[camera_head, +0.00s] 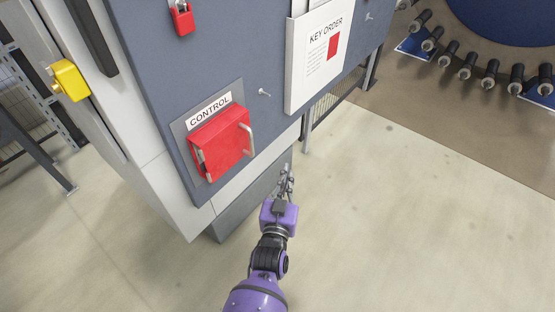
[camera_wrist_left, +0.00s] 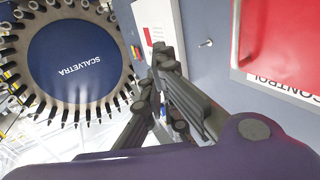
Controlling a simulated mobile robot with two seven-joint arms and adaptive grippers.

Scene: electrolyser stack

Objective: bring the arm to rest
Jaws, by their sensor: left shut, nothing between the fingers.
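My left arm comes up from the bottom of the head view, and its purple wrist ends in the left gripper (camera_head: 287,181). The gripper is shut and empty, in front of the lower part of the cabinet (camera_head: 262,35), below and right of the red control cover (camera_head: 222,142). In the left wrist view the dark fingers of the left gripper (camera_wrist_left: 162,58) lie close together with nothing between them. The red cover also shows at the right there (camera_wrist_left: 265,35). My right gripper is in neither view.
A KEY ORDER board (camera_head: 322,52) and a bare peg (camera_head: 264,92) are on the cabinet face. A red padlock (camera_head: 182,19) hangs above, and a yellow box (camera_head: 70,80) is at left. The round stack end (camera_wrist_left: 82,62) has many studs. Floor (camera_head: 420,220) at right is clear.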

